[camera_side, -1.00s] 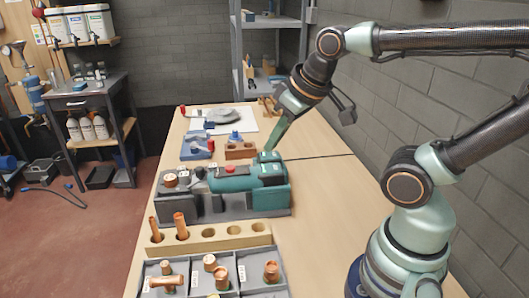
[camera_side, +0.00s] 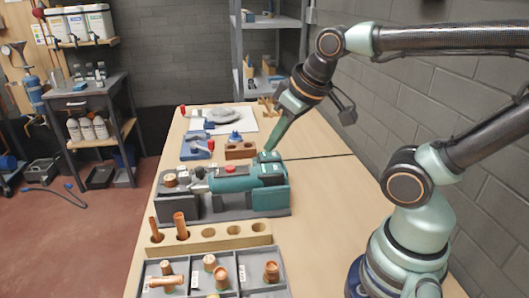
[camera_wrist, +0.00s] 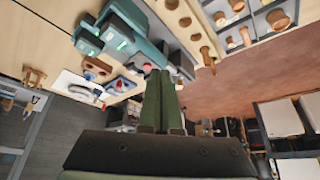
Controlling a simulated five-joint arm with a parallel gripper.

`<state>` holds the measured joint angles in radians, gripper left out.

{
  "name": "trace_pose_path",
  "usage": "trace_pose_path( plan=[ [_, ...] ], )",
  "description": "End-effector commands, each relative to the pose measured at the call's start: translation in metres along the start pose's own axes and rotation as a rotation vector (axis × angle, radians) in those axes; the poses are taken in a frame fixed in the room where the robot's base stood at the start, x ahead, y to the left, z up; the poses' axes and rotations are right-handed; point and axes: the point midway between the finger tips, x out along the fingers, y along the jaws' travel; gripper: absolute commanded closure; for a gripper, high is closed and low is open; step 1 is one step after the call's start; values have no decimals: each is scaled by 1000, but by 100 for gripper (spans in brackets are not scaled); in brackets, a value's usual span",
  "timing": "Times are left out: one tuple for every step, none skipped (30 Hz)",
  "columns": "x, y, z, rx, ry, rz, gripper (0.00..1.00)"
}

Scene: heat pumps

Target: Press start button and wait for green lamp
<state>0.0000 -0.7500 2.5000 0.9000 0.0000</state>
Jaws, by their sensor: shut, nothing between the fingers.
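A teal and dark grey machine (camera_side: 232,185) stands on the bench, with a red button (camera_side: 230,169) on top. Its right block has small pale green patches (camera_side: 268,170) on top. In the wrist view, the teal housing (camera_wrist: 130,18) shows bright green spots (camera_wrist: 121,45); I cannot tell which is the start button or the lamp. My gripper (camera_side: 268,150) is shut and empty, pointing down at the back of the right block; contact is unclear. In the wrist view, my gripper (camera_wrist: 160,72) has its tips beside the red button (camera_wrist: 147,66).
A wooden rack (camera_side: 222,237) with copper pipes and a grey tray (camera_side: 250,290) of copper fittings lie in front of the machine. A brown block (camera_side: 240,151) and a blue tool (camera_side: 195,147) stand behind it. The bench to the right is clear.

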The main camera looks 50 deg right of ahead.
Motion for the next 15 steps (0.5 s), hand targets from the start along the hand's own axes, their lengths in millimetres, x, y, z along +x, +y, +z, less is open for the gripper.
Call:
trace_pose_path(
  plan=[
    [0,0,0,0,0,0,100],
    [0,0,0,0,0,0,100],
    [0,0,0,0,0,0,100],
    [0,0,0,0,0,0,100],
    [0,0,0,0,0,0,100],
    [0,0,0,0,0,0,100],
    [0,0,0,0,0,0,100],
    [0,0,0,-1,0,0,100],
    [0,0,-1,-6,1,0,100],
    [1,0,-2,-12,2,1,100],
    [2,1,-4,-21,4,1,100],
    [3,1,-8,-39,7,2,100],
    [4,2,-12,-57,11,3,100],
    [6,3,-15,-80,13,5,100],
    [9,4,-22,-115,21,7,100]
  ],
)
